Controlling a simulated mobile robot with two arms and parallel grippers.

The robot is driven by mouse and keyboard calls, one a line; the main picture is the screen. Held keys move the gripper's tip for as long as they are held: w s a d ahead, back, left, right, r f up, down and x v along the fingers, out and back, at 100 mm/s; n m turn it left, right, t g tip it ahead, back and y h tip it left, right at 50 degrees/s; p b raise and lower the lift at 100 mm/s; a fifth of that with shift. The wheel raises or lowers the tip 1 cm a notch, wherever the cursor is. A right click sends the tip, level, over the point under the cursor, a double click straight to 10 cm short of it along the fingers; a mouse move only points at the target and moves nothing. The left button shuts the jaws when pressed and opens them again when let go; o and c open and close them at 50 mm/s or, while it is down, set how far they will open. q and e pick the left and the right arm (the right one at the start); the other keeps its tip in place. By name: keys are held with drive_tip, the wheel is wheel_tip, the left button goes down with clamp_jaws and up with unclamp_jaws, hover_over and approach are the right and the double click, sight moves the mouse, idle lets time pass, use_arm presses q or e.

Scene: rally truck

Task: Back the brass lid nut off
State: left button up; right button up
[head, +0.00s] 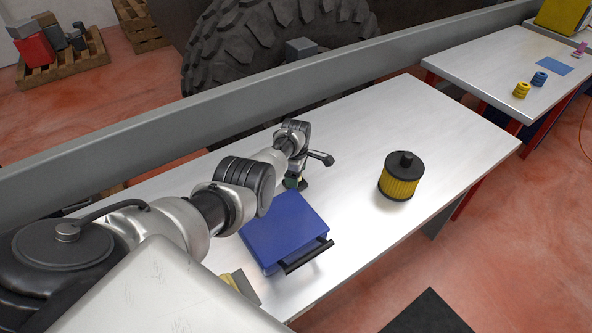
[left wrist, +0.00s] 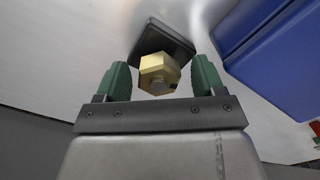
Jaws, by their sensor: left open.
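In the left wrist view the brass lid nut (left wrist: 158,74) is a gold hexagonal piece with a grey round end facing the camera. It sits in front of a dark, square-edged base (left wrist: 165,42). My left gripper (left wrist: 160,78) is open, with one green finger on each side of the nut. A narrow gap shows between each finger and the nut. In the head view my left gripper (head: 294,183) is low over the bench, behind the blue case. The nut is not clearly visible there. My right gripper is not in view.
The blue case (head: 284,228) with a black handle lies close by on the metal bench (head: 440,125); its side also shows in the left wrist view (left wrist: 275,60). A yellow filter with a black top (head: 401,178) stands to the right. The bench's far right is clear.

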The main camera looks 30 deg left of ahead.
use_arm(q)
wheel_tip(320, 180, up, 9)
drive_tip(key=p, duration=0.3)
drive_tip(key=shift+f, duration=0.1)
drive_tip(key=shift+r, duration=0.85)
